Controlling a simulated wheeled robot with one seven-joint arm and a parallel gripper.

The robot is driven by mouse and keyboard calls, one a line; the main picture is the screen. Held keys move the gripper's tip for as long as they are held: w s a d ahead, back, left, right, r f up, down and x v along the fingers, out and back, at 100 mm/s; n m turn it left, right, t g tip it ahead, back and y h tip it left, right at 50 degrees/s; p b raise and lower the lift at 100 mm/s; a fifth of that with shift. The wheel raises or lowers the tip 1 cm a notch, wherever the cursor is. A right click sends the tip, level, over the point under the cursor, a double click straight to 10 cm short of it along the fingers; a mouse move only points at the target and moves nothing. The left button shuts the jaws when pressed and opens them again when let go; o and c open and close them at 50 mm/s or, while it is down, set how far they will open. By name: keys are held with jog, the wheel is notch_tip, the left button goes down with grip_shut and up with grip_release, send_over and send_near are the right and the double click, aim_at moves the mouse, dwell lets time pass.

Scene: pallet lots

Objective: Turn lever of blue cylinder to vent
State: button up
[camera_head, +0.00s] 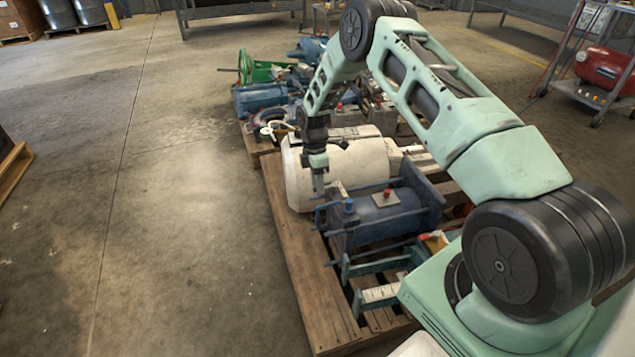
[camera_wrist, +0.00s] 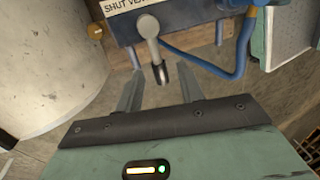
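The blue cylinder (camera_head: 385,217) lies on its side on a wooden pallet, with tie rods and a square end plate. In the wrist view its blue valve block (camera_wrist: 200,20) carries a white label (camera_wrist: 125,4) reading "SHUT VE", cut off at the frame edge. A grey lever (camera_wrist: 152,45) with a round pivot and dark tip points down from the block, toward my gripper. My gripper (camera_wrist: 160,76) is open, with one finger on each side of the lever tip. I see gaps beside the tip, but contact is hard to judge. My gripper also shows in the head view (camera_head: 318,184).
A large cream cylinder (camera_head: 340,172) lies close beside the blue one, left of the fingers in the wrist view. A blue hose (camera_wrist: 228,68) curves close on the right. The pallet (camera_head: 290,255) holds other parts. Open concrete floor (camera_head: 170,220) lies left.

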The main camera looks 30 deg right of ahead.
jog(key=p+v, duration=0.3)
jog(key=v, duration=1.4)
jog(key=shift+r+p, duration=0.2)
jog(key=shift+p, duration=0.1)
jog(key=shift+w+a, duration=0.1)
jog(key=shift+a, duration=0.1)
